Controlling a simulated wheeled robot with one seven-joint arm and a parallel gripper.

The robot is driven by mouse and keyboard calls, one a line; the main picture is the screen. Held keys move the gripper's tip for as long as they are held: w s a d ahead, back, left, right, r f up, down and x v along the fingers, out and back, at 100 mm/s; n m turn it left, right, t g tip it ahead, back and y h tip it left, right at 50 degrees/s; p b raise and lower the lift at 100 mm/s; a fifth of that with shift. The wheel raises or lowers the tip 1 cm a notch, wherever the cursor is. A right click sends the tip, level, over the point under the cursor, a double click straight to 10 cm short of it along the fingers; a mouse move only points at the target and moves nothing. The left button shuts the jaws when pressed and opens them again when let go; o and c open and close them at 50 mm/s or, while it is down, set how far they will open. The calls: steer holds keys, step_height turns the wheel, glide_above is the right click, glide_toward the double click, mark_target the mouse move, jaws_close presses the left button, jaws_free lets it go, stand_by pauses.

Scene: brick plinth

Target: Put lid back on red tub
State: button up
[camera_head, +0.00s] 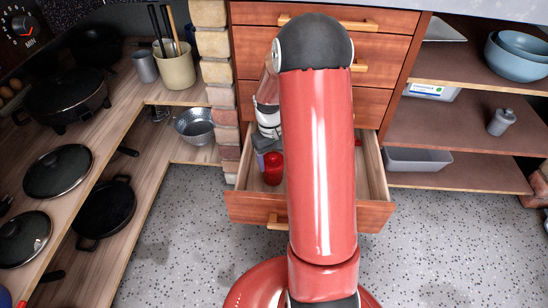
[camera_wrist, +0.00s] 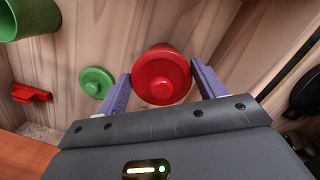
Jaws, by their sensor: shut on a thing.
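My gripper (camera_wrist: 160,88) is shut on a round red lid with a knob (camera_wrist: 162,92), one purple finger on each side. More red shows just behind the lid's rim, but I cannot tell whether this is the red tub beneath it. In the head view a red cylinder-like shape (camera_head: 272,170) shows below my gripper (camera_head: 265,158), inside the open drawer (camera_head: 262,208). My arm hides much of the drawer's inside.
In the wrist view a green tub (camera_wrist: 30,18), a green lid with a knob (camera_wrist: 97,82) and a small red object (camera_wrist: 30,94) are off to the left. Wooden drawer walls are close by. A brick pillar (camera_head: 217,75) stands left of the drawer.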

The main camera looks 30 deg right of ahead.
steer(key=o, duration=1.1)
steer(key=shift+o, duration=0.5)
steer(key=shift+r, duration=0.1)
steer(key=shift+r+p, duration=2.75)
steer(key=shift+r, duration=0.7)
jaws_close()
